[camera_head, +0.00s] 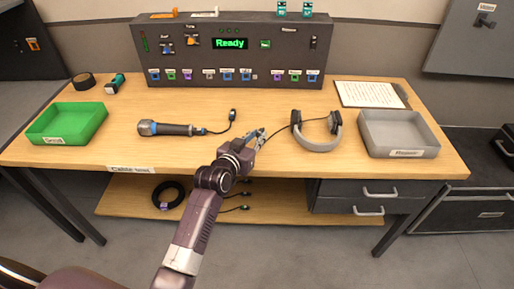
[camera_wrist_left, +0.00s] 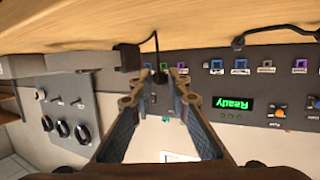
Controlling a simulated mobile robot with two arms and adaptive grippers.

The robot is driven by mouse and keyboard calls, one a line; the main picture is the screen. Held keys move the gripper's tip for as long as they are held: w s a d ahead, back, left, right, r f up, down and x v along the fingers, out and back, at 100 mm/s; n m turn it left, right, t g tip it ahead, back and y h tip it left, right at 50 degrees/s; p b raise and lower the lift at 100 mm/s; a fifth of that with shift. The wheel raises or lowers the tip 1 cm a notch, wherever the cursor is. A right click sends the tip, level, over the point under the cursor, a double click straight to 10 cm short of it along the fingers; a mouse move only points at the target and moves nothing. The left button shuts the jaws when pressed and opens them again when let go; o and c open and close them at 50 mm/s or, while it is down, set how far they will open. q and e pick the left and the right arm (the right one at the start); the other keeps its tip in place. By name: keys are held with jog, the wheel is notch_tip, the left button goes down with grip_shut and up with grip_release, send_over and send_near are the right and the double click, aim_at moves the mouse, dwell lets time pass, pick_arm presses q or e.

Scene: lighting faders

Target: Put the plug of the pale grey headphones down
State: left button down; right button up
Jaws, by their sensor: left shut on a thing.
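The pale grey headphones (camera_head: 318,140) lie on the tabletop right of my left gripper. Their thin black cable runs left to my left gripper (camera_head: 262,134), which is over the front part of the table. In the left wrist view, my left gripper (camera_wrist_left: 158,86) is shut on the small dark plug (camera_wrist_left: 160,76) at its fingertips, with the cable rising from it in the picture. The headphones show there as a grey band (camera_wrist_left: 70,63) with a dark end. How far the plug is above the wood is hard to tell. My right gripper is not in view.
A dark microphone (camera_head: 165,128) with a short cable lies left of my gripper. A green tray (camera_head: 38,137) stands far left, a grey tray (camera_head: 432,150) far right. A console reading "Ready" (camera_head: 230,65) stands at the back. Bare wood (camera_head: 255,104) lies behind my gripper.

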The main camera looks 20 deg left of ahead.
pick_arm(q)
jog(key=shift+f, duration=2.35)
